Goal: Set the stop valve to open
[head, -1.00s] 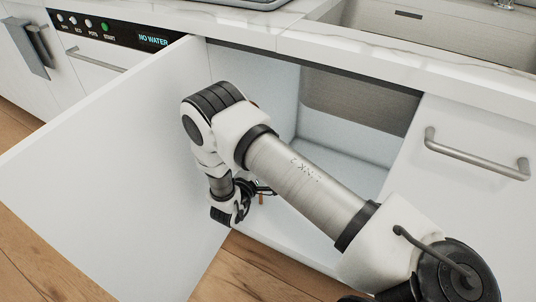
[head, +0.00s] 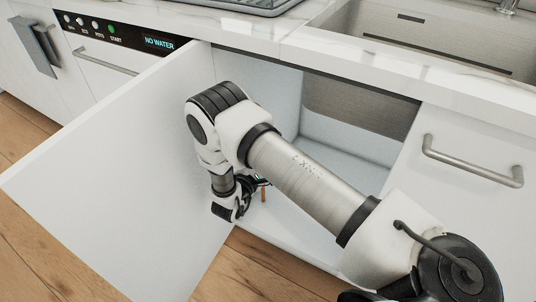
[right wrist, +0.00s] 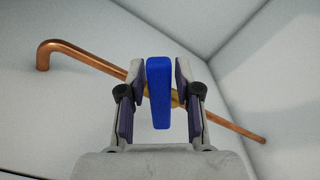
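The stop valve's blue lever (right wrist: 159,92) stands upright in the right wrist view, across a copper pipe (right wrist: 228,123) that runs diagonally. The lever is at an angle to the pipe, neither in line with it nor square to it. My right gripper (right wrist: 160,82) is open, with one finger on each side of the lever and narrow gaps between. In the head view my right arm reaches into the open cabinet, and its gripper (head: 246,200) is mostly hidden behind the wrist. A bit of copper pipe shows beside it. The valve body is hidden, and my left gripper is not in view.
The white cabinet door (head: 110,180) stands open left of my arm, close to the wrist. A dishwasher panel reads "NO WATER" (head: 159,43). The countertop (head: 320,45) and sink (head: 440,40) are above. The cabinet interior (head: 345,150) right of my gripper looks empty.

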